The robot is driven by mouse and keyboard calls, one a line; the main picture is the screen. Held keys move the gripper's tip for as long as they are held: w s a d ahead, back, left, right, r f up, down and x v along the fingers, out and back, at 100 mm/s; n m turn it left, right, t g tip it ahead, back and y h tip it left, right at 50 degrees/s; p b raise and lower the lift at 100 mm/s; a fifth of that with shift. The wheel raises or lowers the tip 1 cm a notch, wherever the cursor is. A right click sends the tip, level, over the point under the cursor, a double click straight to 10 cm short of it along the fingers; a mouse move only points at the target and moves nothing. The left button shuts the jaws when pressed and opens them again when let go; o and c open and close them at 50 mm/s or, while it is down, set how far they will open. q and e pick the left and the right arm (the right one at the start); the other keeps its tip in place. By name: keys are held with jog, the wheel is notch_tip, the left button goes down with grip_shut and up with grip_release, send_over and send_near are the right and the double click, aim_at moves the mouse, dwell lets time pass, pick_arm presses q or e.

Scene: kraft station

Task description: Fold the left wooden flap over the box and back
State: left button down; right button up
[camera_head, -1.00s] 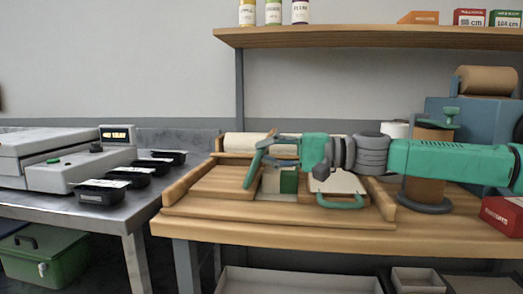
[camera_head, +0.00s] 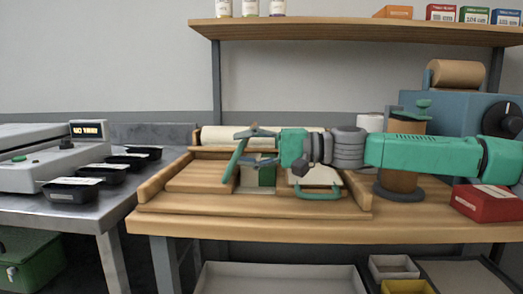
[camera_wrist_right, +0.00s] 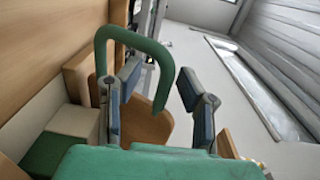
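The left wooden flap (camera_head: 196,178) appears to lie flat on the wooden station, left of the box. A teal handle (camera_head: 235,160) rises beside it. The green and white box (camera_head: 266,177) sits in the middle of the station, partly hidden by my right arm; in the right wrist view it shows at lower left (camera_wrist_right: 72,125). My right gripper (camera_head: 255,146) is above the box's left side. In the right wrist view its fingers (camera_wrist_right: 162,95) are apart, with the curved handle (camera_wrist_right: 135,38) reaching between them. It does not look gripped. My left gripper is not in view.
A pale right flap with a teal handle (camera_head: 318,195) is right of the box. A brown spool (camera_head: 398,175) and a red box (camera_head: 485,203) stand further right. A metal table (camera_head: 95,206) with black trays is at left. A shelf (camera_head: 350,31) runs above.

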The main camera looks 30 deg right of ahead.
jog(key=v, duration=1.1)
jog(key=shift+f, duration=0.2)
jog(key=shift+d, duration=0.15)
jog(key=shift+f, duration=0.1)
